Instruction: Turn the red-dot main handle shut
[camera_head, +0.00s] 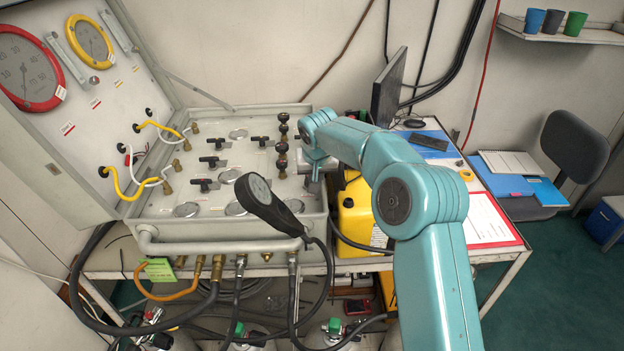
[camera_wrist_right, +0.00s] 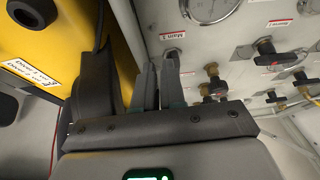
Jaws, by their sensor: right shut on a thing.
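The air panel (camera_head: 222,186) lies in an open grey case on the bench. My right arm reaches in from the right, and its gripper (camera_head: 314,172) is at the panel's right edge. In the right wrist view the gripper's fingers (camera_wrist_right: 160,78) are close together at the panel, just below a label (camera_wrist_right: 172,36) that appears to read "Main 2". They are shut on the main handle there, which is mostly hidden between them. I cannot make out a red dot or how far the handle is turned. My left gripper is not in view.
Other black valve handles (camera_head: 213,161) and brass fittings sit on the panel left of my gripper. A black hand-held piece (camera_head: 268,207) on a hose lies over the front. A yellow container (camera_head: 358,215) stands close on the right. Hoses hang below the front edge.

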